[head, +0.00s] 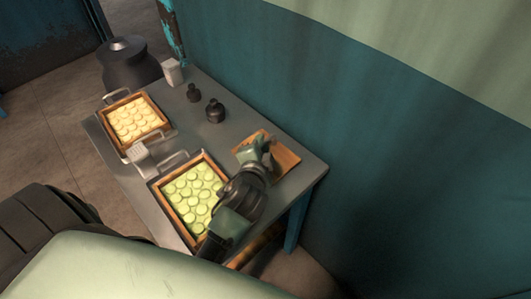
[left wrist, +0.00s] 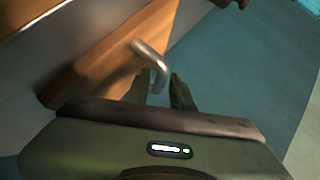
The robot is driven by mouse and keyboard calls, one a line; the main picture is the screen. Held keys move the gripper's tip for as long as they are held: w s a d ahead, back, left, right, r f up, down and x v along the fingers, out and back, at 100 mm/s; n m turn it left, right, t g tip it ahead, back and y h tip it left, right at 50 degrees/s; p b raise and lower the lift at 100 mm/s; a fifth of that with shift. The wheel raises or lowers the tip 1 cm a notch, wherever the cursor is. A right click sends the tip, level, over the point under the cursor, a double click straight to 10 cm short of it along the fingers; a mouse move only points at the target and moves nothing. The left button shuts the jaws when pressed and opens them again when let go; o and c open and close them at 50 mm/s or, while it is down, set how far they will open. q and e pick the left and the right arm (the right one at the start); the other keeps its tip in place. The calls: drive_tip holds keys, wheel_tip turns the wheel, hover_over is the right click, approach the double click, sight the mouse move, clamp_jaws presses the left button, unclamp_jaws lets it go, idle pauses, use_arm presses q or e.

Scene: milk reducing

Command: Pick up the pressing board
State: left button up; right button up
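The pressing board (head: 285,157) is a flat orange-brown wooden board at the right end of the grey table. In the left wrist view its wood (left wrist: 118,48) fills the upper left, with a bent metal handle (left wrist: 152,62) standing up from it. My left gripper (head: 258,146) is over the board's left part and hides some of it. In the left wrist view the dark fingertips (left wrist: 160,88) are on either side of the handle's near end. I cannot tell whether they touch or grip it. My right gripper is not in view.
Two wooden-rimmed trays with round pieces stand on the table (head: 185,112): a green one (head: 161,184) beside my left arm and a pale yellow one (head: 117,103) farther left. Small dark weights (head: 215,111) stand near the back edge. A teal wall (head: 400,140) rises close behind.

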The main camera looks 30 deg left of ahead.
use_arm(q)
drive_tip(key=shift+x, duration=0.8)
drive_tip(key=shift+s+d, duration=0.1)
clamp_jaws()
idle(0.7)
